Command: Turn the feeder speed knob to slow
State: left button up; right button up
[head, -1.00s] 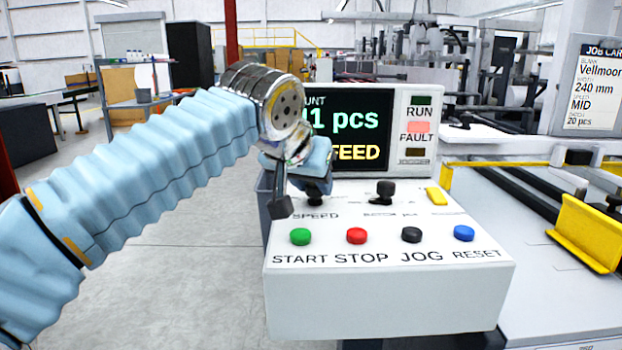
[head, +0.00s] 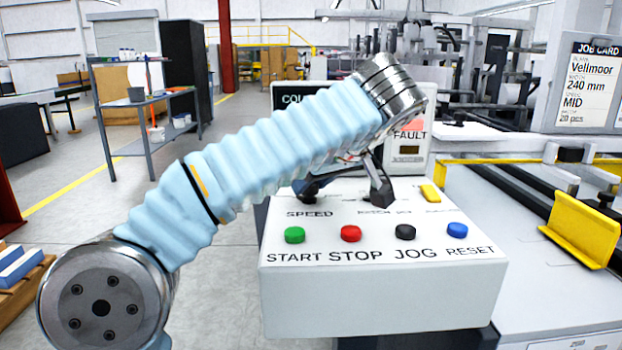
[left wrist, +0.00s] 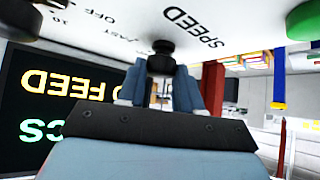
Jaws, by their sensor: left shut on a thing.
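The feeder speed knob (left wrist: 162,58) is a black knob beside the SPEED lettering on the white control panel (head: 380,295). In the left wrist view it sits between the two blue-grey fingertips of my left gripper (left wrist: 162,75), which is shut on it. The knob's pointer direction cannot be read. My right gripper is not in view.
Green (head: 295,235), red (head: 351,233), black (head: 405,232) and blue (head: 457,230) buttons line the panel's front. A yellow part (head: 430,193) sits at its right. The display is mostly behind my arm. A yellow guide (head: 580,230) stands on the machine bed at right.

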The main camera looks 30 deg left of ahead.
pick_arm(q)
jog(key=shift+w+d+n+g+y, duration=0.15)
jog(key=shift+n+g+y, duration=0.15)
jog(key=shift+n+g, duration=0.8)
jog(key=shift+f+n, duration=0.1)
jog(key=shift+n, duration=0.3)
jog(key=o, duration=1)
jog(key=shift+o, duration=0.2)
